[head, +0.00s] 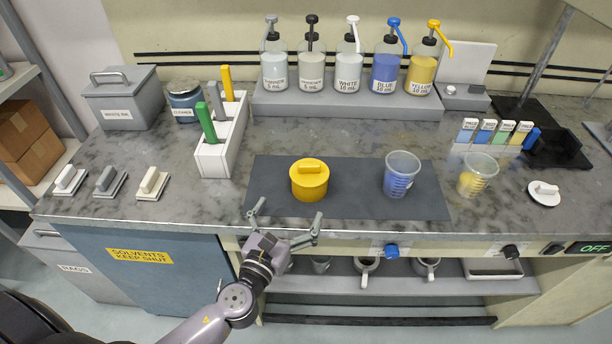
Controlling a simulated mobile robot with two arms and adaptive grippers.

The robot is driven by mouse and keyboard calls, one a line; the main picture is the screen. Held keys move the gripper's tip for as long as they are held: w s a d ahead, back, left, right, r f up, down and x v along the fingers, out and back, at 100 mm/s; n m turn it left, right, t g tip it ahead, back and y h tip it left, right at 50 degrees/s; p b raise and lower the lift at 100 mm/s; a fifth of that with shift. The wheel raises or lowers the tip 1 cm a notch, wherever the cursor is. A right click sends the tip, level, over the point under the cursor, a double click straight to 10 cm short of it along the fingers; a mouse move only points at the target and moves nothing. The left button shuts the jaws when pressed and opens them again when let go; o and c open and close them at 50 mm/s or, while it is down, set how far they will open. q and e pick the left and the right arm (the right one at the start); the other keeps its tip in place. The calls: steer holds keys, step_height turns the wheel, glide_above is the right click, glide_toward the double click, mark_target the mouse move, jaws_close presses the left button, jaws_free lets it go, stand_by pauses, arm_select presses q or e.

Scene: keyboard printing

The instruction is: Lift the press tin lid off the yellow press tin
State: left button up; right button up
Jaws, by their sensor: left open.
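The yellow press tin (309,188) stands upright on the dark mat in the middle of the counter. The press tin lid (309,169), yellow with a raised bar handle, sits on top of the tin. My left gripper (286,214) is open and empty at the front edge of the counter, in front of the tin and apart from it. Its two fingers are spread to either side and point toward the tin. My right gripper is not in view.
A cup with blue contents (401,176) stands right of the tin on the dark mat (353,204). A cup with yellow contents (475,177) is farther right. A white rack (221,150) with colored handles stands left. Pump bottles stand on a grey riser (345,107) behind.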

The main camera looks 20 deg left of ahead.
mark_target(309, 174)
arm_select(q)
steer(key=w, duration=0.3)
steer(key=w+p, duration=0.1)
steer(key=w, duration=0.7)
steer(key=shift+w+d, duration=0.15)
steer(key=shift+d, duration=0.2)
steer(key=shift+c, duration=0.5)
steer(key=c, duration=1.1)
steer(key=o, duration=1.2)
